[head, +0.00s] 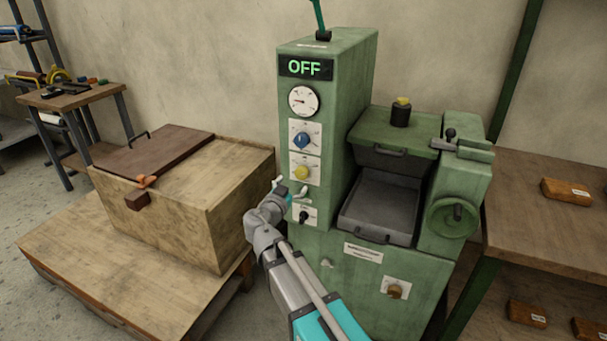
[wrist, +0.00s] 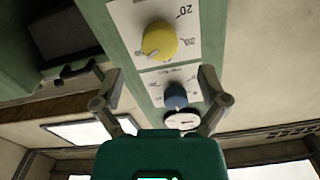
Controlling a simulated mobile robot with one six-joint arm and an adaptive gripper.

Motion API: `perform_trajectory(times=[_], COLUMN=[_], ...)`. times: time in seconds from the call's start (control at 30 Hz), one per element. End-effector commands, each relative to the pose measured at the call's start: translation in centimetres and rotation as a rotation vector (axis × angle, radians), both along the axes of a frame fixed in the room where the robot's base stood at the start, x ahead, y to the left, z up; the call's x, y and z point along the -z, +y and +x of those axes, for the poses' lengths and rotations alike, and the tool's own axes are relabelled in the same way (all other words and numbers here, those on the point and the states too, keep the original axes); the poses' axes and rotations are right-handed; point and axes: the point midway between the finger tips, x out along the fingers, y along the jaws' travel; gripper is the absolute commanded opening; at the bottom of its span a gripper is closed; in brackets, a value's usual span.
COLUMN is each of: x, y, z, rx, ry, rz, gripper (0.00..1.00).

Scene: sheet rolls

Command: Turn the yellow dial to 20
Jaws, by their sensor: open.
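The yellow dial (head: 302,172) is on a white scale plate on the front of the green machine (head: 345,110), below the blue dial (head: 302,140). In the wrist view the yellow dial (wrist: 160,41) is unobstructed, with a "20" mark on its plate; I cannot tell which number it points to. The blue dial (wrist: 176,96) shows beyond it. My gripper (head: 291,187) is open and empty, just below and in front of the yellow dial. Its spread fingers (wrist: 161,76) show in the wrist view, apart from the dial.
A black switch (head: 304,217) sits below the yellow dial. A gauge (head: 303,100) and an "OFF" display (head: 305,68) are above. A grey tray (head: 382,205) and handwheel (head: 453,217) are at the right. A wooden box (head: 235,195) stands left on a pallet.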

Motion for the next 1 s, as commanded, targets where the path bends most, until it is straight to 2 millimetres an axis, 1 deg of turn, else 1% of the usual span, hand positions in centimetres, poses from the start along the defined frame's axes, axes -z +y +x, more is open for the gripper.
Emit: perform_trajectory(times=[0.03,0.2,0.4,0.6,0.9,0.97,1.0], x=[0.0,0.0,0.0,0.0,0.0,0.0,0.0], y=[-0.3,-1.1,-1.9,-2.3,-2.4,-2.4,-2.4], z=[1.0,3.4,5.4,6.2,6.2,6.2,6.2], rx=[0.002,0.002,0.001,0.001,0.002,0.002,0.002], ry=[0.0,0.0,0.0,0.0,0.0,0.0,0.0], rz=[0.0,0.0,0.0,0.0,0.0,0.0,0.0], gripper=[0.93,0.93,0.93,0.93,0.93,0.84,0.76])
